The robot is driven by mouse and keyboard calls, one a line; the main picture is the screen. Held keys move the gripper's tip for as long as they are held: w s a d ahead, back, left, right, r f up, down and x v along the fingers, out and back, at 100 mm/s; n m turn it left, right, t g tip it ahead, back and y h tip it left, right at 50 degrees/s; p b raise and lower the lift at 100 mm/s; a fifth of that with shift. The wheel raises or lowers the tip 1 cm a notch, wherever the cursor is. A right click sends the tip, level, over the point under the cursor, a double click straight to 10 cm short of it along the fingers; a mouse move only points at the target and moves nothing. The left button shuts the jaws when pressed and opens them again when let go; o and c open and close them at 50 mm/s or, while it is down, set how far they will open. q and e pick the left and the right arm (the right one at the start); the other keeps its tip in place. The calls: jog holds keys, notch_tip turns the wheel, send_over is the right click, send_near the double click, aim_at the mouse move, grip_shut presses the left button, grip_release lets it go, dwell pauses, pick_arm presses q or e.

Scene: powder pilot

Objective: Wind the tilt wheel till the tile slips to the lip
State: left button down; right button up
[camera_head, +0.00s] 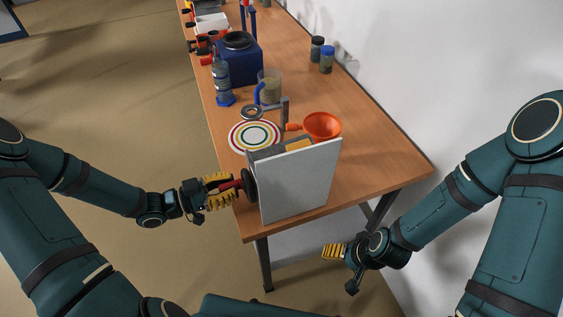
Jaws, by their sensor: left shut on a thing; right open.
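A large pale grey panel (300,183) stands steeply tilted at the near end of the wooden table. The tilt wheel (250,185) is a dark disc at its left side, with a red handle (229,186). My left gripper (225,189) is shut on that red handle, with yellow fingers above and below it. A darker grey and tan surface (285,147) shows just behind the panel's top edge; most of it is hidden. I cannot make out the tile for sure. My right gripper (333,251) is empty and open, low beyond the table's near right corner.
Behind the panel on the table (375,158) are an orange funnel (322,124), a ringed target mat (241,137), a metal ring stand (284,112), a jug (271,82), a bottle (221,80) and a blue box (238,63). Two jars (326,60) stand near the wall. The table's right front is clear.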

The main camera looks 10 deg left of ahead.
pick_arm(q)
jog(key=shift+s+d, duration=0.15)
jog(key=shift+d, duration=0.05)
jog(key=shift+s+d+f, duration=0.45)
jog(key=shift+s+f, duration=0.05)
jog(key=shift+s, duration=0.25)
jog(key=shift+s+d+r, duration=0.25)
jog(key=shift+s+d, duration=0.3)
jog(key=shift+s, duration=0.3)
jog(key=shift+r, duration=0.1)
